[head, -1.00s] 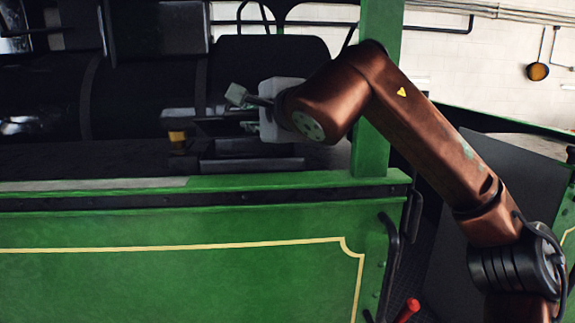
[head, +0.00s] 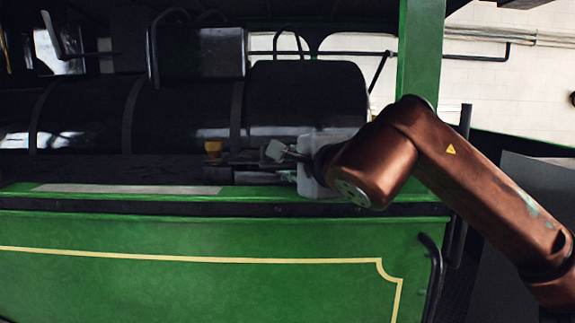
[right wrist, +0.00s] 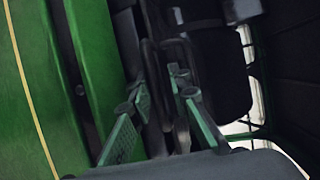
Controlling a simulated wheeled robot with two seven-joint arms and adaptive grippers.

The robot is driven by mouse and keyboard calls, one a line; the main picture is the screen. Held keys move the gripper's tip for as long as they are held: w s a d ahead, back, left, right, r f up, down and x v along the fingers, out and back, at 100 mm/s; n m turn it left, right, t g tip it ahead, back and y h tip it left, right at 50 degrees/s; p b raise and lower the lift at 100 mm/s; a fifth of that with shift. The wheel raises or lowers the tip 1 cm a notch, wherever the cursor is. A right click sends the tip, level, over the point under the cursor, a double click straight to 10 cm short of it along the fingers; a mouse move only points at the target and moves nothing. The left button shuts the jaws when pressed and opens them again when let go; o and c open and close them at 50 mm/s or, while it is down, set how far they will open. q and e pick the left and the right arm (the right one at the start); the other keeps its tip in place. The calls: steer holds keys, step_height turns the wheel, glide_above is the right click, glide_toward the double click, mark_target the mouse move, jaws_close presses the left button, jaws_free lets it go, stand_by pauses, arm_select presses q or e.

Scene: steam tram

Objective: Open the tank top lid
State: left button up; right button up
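The green side tank (head: 200,240) of the tram runs across the lower head view. Its dark top surface (head: 110,170) lies behind the green rim. I cannot clearly tell the lid from the other dark parts there. A small brass-coloured fitting (head: 213,148) stands just left of my right gripper (head: 275,152). That gripper is low over the tank top, pointing left, with its body partly hiding what is behind. In the right wrist view, its two green-padded fingers (right wrist: 162,88) are apart, with dark bar-like parts visible between and beyond them. My left gripper is not in view.
The black boiler (head: 190,108) stands close behind the tank top. A green post (head: 420,55) rises beside my right arm. A dark handrail (head: 433,275) is at the tank's right end. Open space lies in front of the tank's side.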

steer(key=shift+r, duration=0.1)
steer(key=b+v, duration=0.1)
steer(key=v, duration=0.8)
steer(key=shift+r, duration=0.25)
stand_by(0.4)
steer(key=shift+w, duration=0.1)
